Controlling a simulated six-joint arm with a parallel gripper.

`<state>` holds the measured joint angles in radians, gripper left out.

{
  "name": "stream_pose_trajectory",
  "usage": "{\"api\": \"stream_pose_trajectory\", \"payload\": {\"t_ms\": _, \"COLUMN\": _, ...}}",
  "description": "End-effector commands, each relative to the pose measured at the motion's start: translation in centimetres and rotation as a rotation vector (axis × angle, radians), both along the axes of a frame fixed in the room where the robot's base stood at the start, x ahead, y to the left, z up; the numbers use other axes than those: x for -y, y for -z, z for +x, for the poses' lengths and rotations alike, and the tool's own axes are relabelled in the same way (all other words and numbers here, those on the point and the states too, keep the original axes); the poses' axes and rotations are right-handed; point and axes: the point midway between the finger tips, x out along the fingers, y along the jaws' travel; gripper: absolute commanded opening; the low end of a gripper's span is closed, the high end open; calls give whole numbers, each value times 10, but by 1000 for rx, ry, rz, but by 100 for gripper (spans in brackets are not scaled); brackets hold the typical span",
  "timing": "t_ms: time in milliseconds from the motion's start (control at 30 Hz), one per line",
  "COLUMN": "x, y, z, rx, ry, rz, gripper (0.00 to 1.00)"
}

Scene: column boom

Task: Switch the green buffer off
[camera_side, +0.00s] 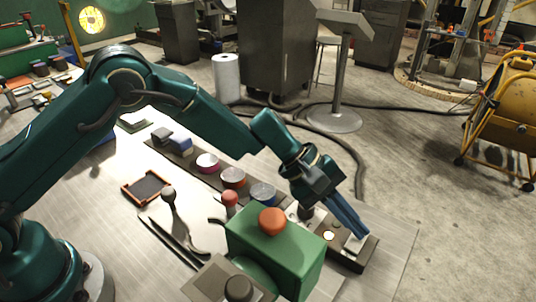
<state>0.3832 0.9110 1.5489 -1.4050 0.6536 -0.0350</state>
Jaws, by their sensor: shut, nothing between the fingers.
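The green buffer (298,262) is a green box in the lower middle of the side view, with an orange-red dome (272,220) on top. A dark strip (352,262) lies just right of it, with a small round pale button (329,236) and a whitish piece at its right end. My gripper (358,234) points down to the right with its blue fingers together and empty. The fingertips are over or at the whitish piece; I cannot tell if they touch. They partly hide it. No on/off marking on the buffer can be read.
A row of round pots, pink (207,160), orange (232,177) and blue (263,193), stands behind the buffer. A red ball knob (230,197) is at its left, a dark knob (239,288) in front. An orange-rimmed tray (128,190) lies left. The tabletop's right edge is clear.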

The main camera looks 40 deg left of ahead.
Motion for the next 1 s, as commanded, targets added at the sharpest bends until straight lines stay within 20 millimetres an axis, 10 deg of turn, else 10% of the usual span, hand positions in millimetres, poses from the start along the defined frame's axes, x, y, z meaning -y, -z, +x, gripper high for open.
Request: {"api": "stream_pose_trajectory", "payload": {"t_ms": 1000, "x": 0, "y": -9, "z": -2, "rx": -1, "ry": 0, "rz": 1, "gripper": 0}}
